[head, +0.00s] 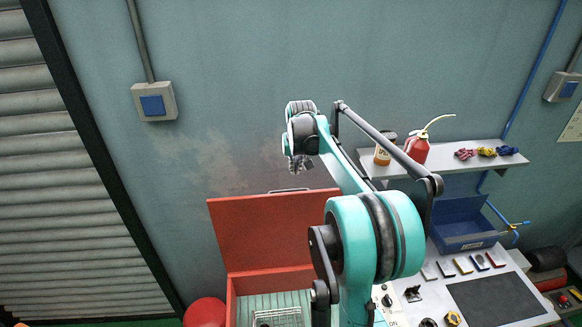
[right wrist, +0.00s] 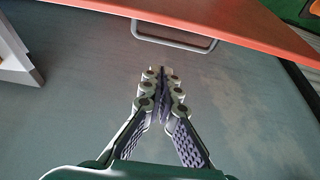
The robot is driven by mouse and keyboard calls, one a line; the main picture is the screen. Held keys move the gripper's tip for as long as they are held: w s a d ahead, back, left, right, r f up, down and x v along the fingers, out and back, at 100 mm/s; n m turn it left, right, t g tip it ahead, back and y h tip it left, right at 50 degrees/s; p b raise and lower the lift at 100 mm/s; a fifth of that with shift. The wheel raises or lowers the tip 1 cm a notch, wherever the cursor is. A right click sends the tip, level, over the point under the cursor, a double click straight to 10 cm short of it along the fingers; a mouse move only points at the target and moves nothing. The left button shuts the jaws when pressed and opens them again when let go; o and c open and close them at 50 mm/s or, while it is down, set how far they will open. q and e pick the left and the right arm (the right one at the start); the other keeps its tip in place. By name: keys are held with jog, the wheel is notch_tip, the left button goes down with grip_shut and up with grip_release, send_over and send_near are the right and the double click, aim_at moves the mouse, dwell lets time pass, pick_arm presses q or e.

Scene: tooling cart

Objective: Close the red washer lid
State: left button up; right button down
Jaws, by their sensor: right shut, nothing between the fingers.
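The red washer lid (head: 262,235) stands open and upright at the back of the red washer (head: 231,305) in the head view. A metal handle (head: 289,190) is on its top edge. In the right wrist view, the lid's red edge (right wrist: 225,20) crosses the top, with the handle (right wrist: 175,38) just beyond the fingers. My right gripper (head: 300,165) is shut and empty, a little above the lid's top edge near the handle, and appears apart from it. The fingertips (right wrist: 161,73) meet in the wrist view. My left gripper is not in view. My right arm hides the washer's right side.
A basket (head: 278,318) sits inside the washer. A wall shelf (head: 440,163) with a red oil can (head: 417,150) and gloves is at right. A blue bin (head: 462,222) and a worktop with a dark mat (head: 495,298) stand below.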

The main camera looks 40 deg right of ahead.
jog(key=x, duration=0.7)
jog(key=s+a, duration=0.1)
jog(key=s+p, duration=0.1)
jog(key=s, duration=0.1)
jog(key=shift+s+a, duration=0.15)
jog(key=shift+a, duration=0.25)
jog(key=shift+s, duration=0.1)
